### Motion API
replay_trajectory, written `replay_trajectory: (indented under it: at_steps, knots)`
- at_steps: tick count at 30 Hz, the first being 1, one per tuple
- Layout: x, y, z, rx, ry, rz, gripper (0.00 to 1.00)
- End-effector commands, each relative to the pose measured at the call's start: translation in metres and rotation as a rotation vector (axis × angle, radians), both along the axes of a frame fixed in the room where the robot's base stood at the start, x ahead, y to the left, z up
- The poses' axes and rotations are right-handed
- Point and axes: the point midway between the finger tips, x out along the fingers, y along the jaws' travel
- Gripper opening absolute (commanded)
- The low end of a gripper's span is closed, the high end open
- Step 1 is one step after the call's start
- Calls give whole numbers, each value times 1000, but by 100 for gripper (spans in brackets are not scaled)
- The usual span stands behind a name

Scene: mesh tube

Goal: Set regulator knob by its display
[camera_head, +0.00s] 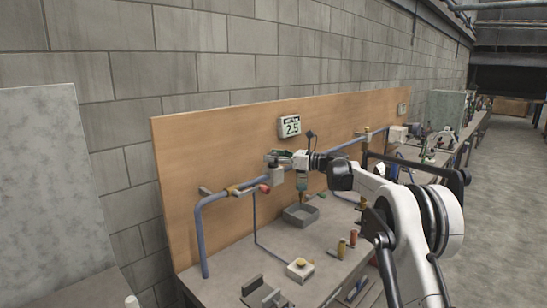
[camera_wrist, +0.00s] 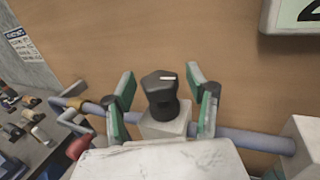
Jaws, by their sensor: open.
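The regulator knob (camera_wrist: 160,88) is black with a white pointer mark on its top. It sits on a pale grey block (camera_wrist: 168,127) on the blue pipe in the wrist view. My gripper (camera_wrist: 162,80) is open, with one green-padded finger to the left of the knob and one to the right, gaps showing on both sides. In the head view my gripper (camera_head: 279,158) is in front of the wooden panel, below the display; I cannot make out the knob there. The display (camera_head: 290,126) reads 2.5; the wrist view shows only its corner (camera_wrist: 292,18).
The blue pipe (camera_head: 205,238) runs along the panel (camera_head: 215,150). A red handle (camera_head: 265,188) is left of my gripper. Another grey block (camera_wrist: 303,148) is at right.

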Motion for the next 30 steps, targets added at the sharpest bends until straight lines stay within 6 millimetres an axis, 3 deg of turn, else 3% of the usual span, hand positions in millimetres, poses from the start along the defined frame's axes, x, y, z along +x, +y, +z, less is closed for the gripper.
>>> replay_trajectory:
  at_steps: [8, 21, 30]
  knots:
    - [-5, -15, 0, 0, 0, -1, 51]
    - [-31, -93, 0, 0, 0, -2, 51]
    - [-38, -114, 0, 0, 0, -1, 51]
